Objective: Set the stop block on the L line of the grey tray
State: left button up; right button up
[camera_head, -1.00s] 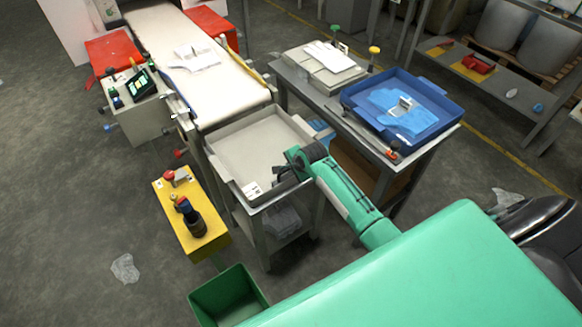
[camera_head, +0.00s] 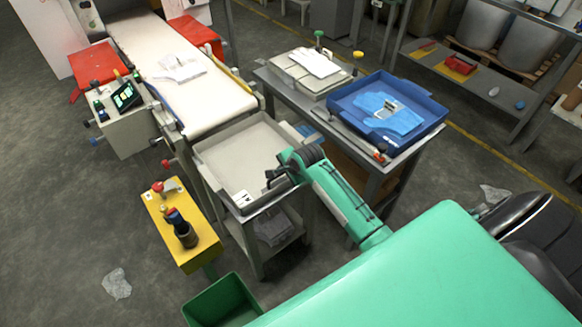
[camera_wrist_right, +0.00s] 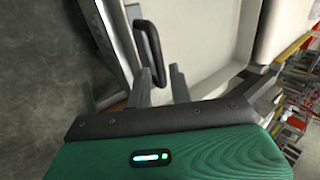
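The grey tray (camera_head: 225,160) sits on a stand at the near end of the conveyor. It has a small white label (camera_head: 242,197) at its near corner; I cannot read an L line. My right gripper (camera_head: 272,181) is low at the tray's near right edge. I cannot pick out the stop block for sure. My left gripper is out of view.
A yellow stand (camera_head: 200,247) with knobs is left of the grey tray. A green bin (camera_head: 222,300) is below. The conveyor (camera_head: 160,45) runs behind.

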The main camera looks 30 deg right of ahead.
jog(key=v, duration=0.7)
jog(key=shift+r, duration=0.15)
jog(key=shift+s, duration=0.1)
jog(key=s+f+n+g, duration=0.1)
jog(key=s+f+n, duration=0.3)
jog(key=f, duration=0.6)
jog(key=s+a+f+n+g, duration=0.1)
jog(key=s+f, duration=0.4)
jog(key=f, duration=0.5)
jog(key=s+f+n+g, duration=0.1)
jog(key=s+f+n, duration=0.3)
jog(key=f, duration=0.6)
jog(key=s+a+f+n+g, duration=0.1)
jog(key=s+f+n, duration=0.2)
jog(key=s, duration=0.9)
jog(key=s+a+f+n+g, duration=0.1)
jog(key=s+a+f+n, duration=0.1)
jog(key=s+f, duration=0.8)
jog(key=s+a+f+n, duration=0.2)
jog(key=s+f+n, duration=0.3)
jog(key=s, duration=1)
jog(key=shift+f+g+h, duration=0.4)
jog(key=shift+f, duration=0.3)
jog(key=shift+d, duration=0.1)
jog(key=shift+s, duration=0.1)
